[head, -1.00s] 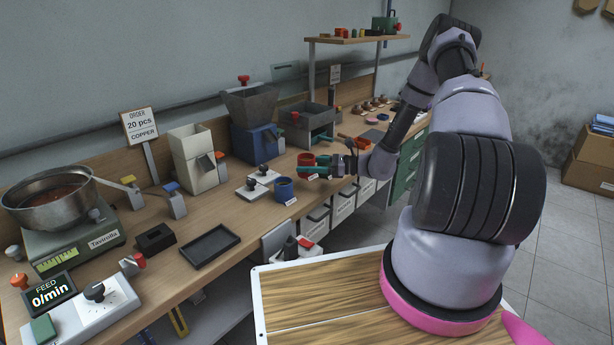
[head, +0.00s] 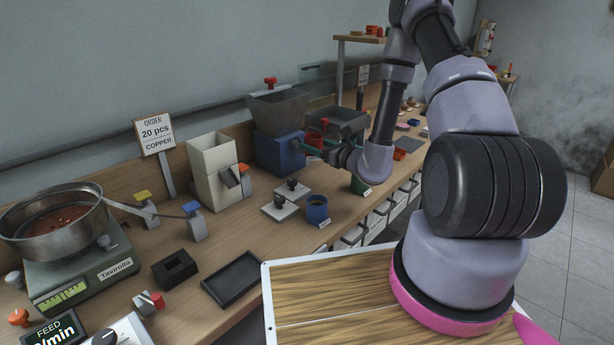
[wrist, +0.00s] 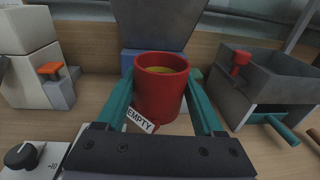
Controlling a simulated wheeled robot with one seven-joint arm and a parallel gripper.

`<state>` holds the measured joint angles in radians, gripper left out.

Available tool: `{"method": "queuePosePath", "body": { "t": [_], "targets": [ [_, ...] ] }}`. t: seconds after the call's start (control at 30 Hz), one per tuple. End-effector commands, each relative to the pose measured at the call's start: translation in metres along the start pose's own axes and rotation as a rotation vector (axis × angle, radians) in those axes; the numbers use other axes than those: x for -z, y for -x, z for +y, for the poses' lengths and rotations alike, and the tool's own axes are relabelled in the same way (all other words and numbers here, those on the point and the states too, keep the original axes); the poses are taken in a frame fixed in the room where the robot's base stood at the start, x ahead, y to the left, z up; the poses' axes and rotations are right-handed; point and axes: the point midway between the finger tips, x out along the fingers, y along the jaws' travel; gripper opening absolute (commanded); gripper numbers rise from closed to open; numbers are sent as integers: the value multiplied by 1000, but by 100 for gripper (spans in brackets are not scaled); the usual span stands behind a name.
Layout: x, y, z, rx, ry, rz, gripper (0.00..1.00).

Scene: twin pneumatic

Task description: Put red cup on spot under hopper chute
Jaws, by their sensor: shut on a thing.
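My gripper (wrist: 162,98) has teal fingers shut on the red cup (wrist: 165,100), one finger on each side. The cup is upright, its inside looks yellowish, and a white "EMPTY" tag hangs at its front. In the head view my gripper (head: 318,146) and the cup (head: 313,140) are in front of the blue-based machine (head: 278,152) with the grey hopper (head: 277,108). In the wrist view the blue body (wrist: 130,62) stands straight behind the cup. Its chute and the spot under it are hidden by the cup and gripper.
A blue cup (head: 317,210) and a dark green labelled item (head: 360,186) stand near the bench front. White switch boxes (head: 281,207) sit left of the blue cup. A white hopper (head: 214,165) is left, a grey bin (wrist: 262,82) right. An empty black tray (head: 232,279) lies front left.

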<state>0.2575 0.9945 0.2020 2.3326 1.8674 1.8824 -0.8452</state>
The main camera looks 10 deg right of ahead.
Motion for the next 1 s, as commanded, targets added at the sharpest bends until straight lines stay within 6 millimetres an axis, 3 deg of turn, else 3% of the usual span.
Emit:
{"method": "queuePosePath", "body": {
  "t": [0.23,0.63,1.0],
  "targets": [
    [42,0,-1,20,-5,3,8],
    [90,-3,0,17,-5,1,8],
    [99,-3,-1,16,-2,0,8]
  ]
}}
